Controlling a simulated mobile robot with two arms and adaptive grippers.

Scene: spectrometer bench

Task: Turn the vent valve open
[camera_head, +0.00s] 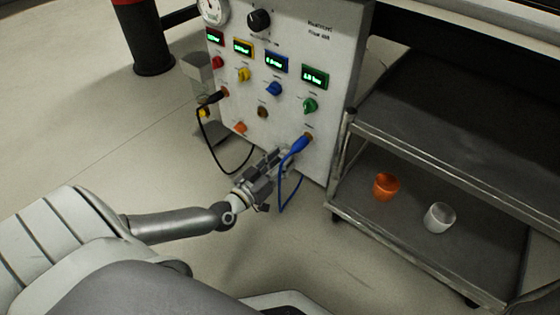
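The front panel (325,60) of a pale instrument carries several coloured knobs; their labels are too small to read, so I cannot tell which is the vent valve. I see a red knob (217,62), a yellow knob (243,74), a blue knob (274,88), a green knob (309,105) and an orange knob (239,127). A large black knob (259,19) sits at the top. My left gripper (280,157) is in front of the panel's lower edge, beside a blue plug (297,146). Its finger opening is hard to see. My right gripper is not in view.
A blue cable (281,200) hangs from the plug close to my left gripper. A black cable (209,140) loops down at the panel's left. A metal cart (390,145) at the right holds an orange cup (386,186) and a white cup (439,217).

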